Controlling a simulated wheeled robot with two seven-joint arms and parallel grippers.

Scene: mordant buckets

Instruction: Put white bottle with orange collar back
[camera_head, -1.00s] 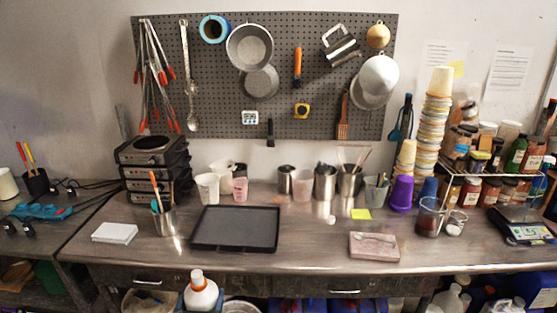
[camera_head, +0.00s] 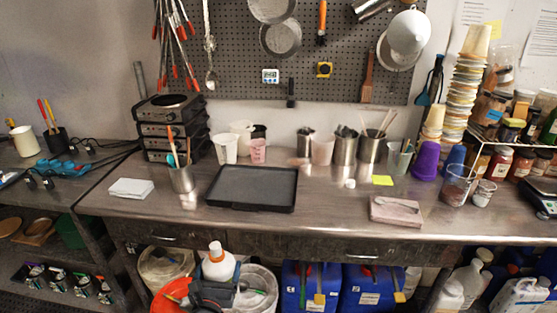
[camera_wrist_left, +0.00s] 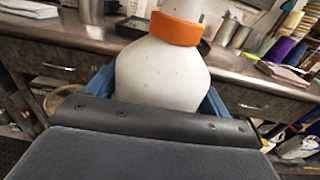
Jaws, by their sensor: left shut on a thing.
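The white bottle with the orange collar (camera_head: 218,265) is upright in front of the workbench's front edge, at the lower middle left of the head view. My left gripper (camera_head: 217,289) is shut on it, and the dark gripper body hides its lower part. In the left wrist view the bottle (camera_wrist_left: 162,75) stands between blue fingers, its orange collar near the top. The bottle's base is hidden. My right gripper is in neither view.
The steel workbench (camera_head: 330,215) holds a black tray (camera_head: 252,208) and a pinkish block (camera_head: 396,211). Below it are white buckets (camera_head: 165,262), blue containers (camera_head: 311,287) and several white jugs (camera_head: 470,278). An orange-red object (camera_head: 172,296) is beside my gripper.

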